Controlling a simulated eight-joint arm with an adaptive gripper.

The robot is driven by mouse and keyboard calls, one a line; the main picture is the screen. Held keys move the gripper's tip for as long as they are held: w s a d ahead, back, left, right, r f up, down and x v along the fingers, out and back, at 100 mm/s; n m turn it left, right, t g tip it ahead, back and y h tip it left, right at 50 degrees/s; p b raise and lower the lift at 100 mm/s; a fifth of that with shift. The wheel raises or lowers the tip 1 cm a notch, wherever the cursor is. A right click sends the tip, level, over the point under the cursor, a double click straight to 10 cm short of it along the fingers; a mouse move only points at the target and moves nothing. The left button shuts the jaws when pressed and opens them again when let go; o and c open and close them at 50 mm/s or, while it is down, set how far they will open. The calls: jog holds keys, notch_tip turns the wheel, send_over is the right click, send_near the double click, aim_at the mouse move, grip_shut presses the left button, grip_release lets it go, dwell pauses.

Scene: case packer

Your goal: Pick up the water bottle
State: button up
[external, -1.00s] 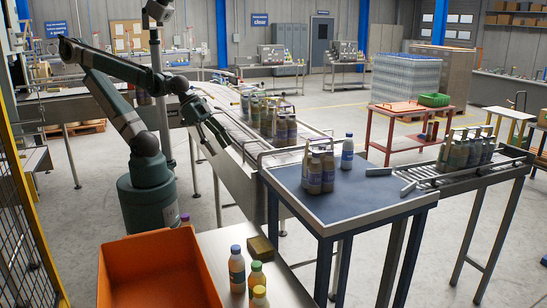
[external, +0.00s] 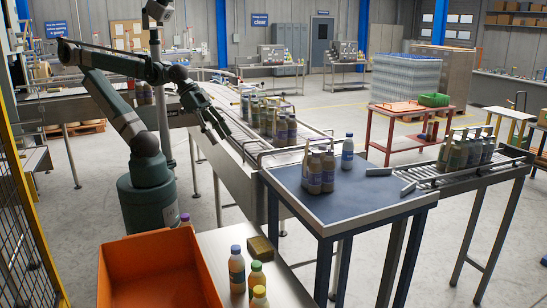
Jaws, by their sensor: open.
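My gripper (external: 217,131) hangs open and empty over the near side of the conveyor, pointing down. Several bottles could be the water bottle; I cannot tell which one is. Another blue-capped bottle (external: 237,268) stands on the light bench at the front. A group of bottles (external: 271,120) stands on the conveyor, to the right of my gripper. Brown bottles (external: 320,171) stand close together on the blue table.
The conveyor (external: 228,153) has rails along its sides. An orange bin (external: 155,272) sits at the front left. Green-capped (external: 256,280) and yellow-capped (external: 260,298) bottles stand near a brown block (external: 262,248). More bottles (external: 466,150) stand on the right roller conveyor. The blue table's front is clear.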

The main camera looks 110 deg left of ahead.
jog(key=w+a+r+t+p, duration=0.1)
jog(key=w+a+r, duration=0.2)
jog(key=w, duration=0.7)
jog(key=w+a+r+t+p, duration=0.1)
jog(key=w+a+r, duration=0.15)
jog(key=w, duration=0.75)
jog(key=n+t+y+p, duration=0.2)
jog(key=t+y, duration=0.1)
jog(key=t, duration=0.1)
send_over(347, 159)
jog(key=s+a, duration=0.1)
jog(key=s, duration=0.4)
notch_tip(347, 159, down, 5)
jog(key=f, duration=1.4)
jog(key=shift+a, duration=0.4)
jog(key=shift+w, duration=0.2)
jog(key=shift+p+x, duration=0.55)
jog(key=shift+x, duration=1.8)
